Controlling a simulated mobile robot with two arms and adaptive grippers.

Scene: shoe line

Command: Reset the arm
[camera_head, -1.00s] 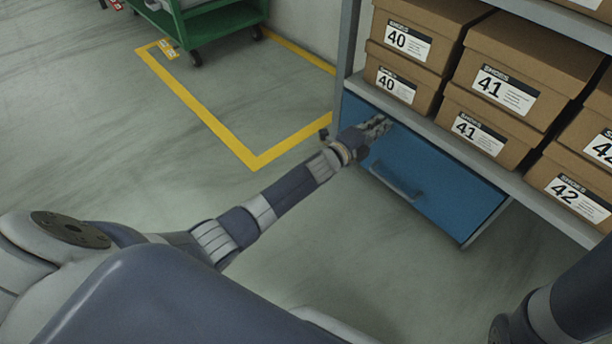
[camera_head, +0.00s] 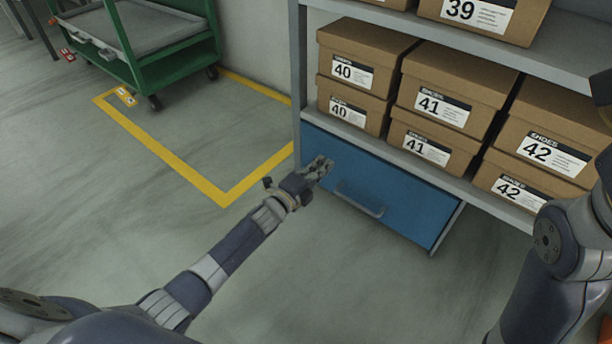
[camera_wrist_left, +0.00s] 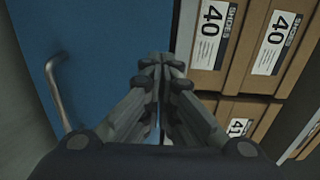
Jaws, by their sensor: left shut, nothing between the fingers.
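My left arm reaches out from the lower left in the head view. Its gripper (camera_head: 318,168) is shut and empty in front of the upper left part of the blue drawer (camera_head: 395,200). In the left wrist view the fingers (camera_wrist_left: 162,72) are together, with the blue drawer front (camera_wrist_left: 110,50) to the left and shoe boxes to the right. I cannot tell whether the fingertips touch the drawer. My right arm shows at the right edge of the head view, but its fingers are not visible.
Shoe boxes marked 40 (camera_head: 365,58), 41 (camera_head: 455,85) and 42 (camera_head: 548,125) stand on the shelf above the drawer. The drawer has a bar handle (camera_head: 360,203). A green cart (camera_head: 175,60) stands at the back left. Yellow lines (camera_head: 170,160) mark open floor.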

